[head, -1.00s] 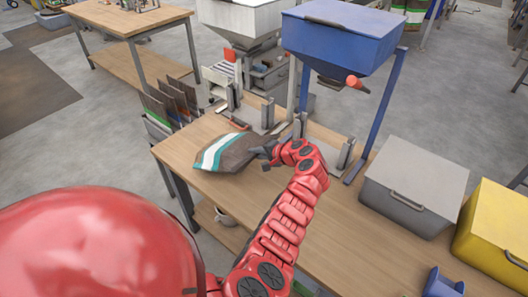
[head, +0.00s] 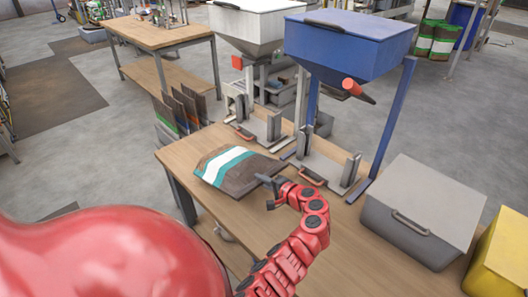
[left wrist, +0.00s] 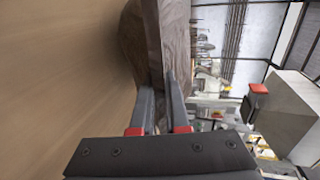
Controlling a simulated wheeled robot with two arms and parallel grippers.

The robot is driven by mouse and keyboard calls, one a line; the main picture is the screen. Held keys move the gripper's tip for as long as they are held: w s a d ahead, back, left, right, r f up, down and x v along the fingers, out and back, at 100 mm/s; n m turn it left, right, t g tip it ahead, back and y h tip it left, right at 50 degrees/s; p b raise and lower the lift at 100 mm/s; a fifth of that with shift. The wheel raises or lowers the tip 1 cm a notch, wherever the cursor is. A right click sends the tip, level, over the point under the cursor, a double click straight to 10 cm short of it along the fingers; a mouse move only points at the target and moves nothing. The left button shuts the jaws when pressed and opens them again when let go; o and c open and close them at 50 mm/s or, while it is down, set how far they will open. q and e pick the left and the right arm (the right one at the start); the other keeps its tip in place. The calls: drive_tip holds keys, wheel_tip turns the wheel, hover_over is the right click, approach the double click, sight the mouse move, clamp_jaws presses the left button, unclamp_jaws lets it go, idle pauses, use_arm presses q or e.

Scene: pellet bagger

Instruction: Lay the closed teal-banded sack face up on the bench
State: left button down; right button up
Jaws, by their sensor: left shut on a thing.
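The brown sack with a teal and white band (head: 228,163) lies nearly flat on the left part of the wooden bench (head: 345,232). Its banded side faces up. My left gripper (head: 268,184) is at the sack's near right end, low over the bench, and is shut on it. In the left wrist view, the fingers (left wrist: 160,105) are on either side of the sack's brown edge (left wrist: 152,35). I cannot tell whether the gripped end touches the bench. My right gripper is not in view.
A grey lidded bin (head: 425,200) and a yellow bin (head: 500,255) stand to the right. Folded sacks (head: 180,112) stand in a rack behind the left end. The bench front is clear.

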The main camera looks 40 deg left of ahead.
use_arm(q)
drive_tip(key=shift+r, duration=0.1)
drive_tip(key=c, duration=0.8)
unclamp_jaws()
drive_tip(key=shift+c, duration=0.2)
drive_tip(key=b+v, duration=0.1)
drive_tip(key=v, duration=1.6)
drive_tip(key=shift+d, duration=0.25)
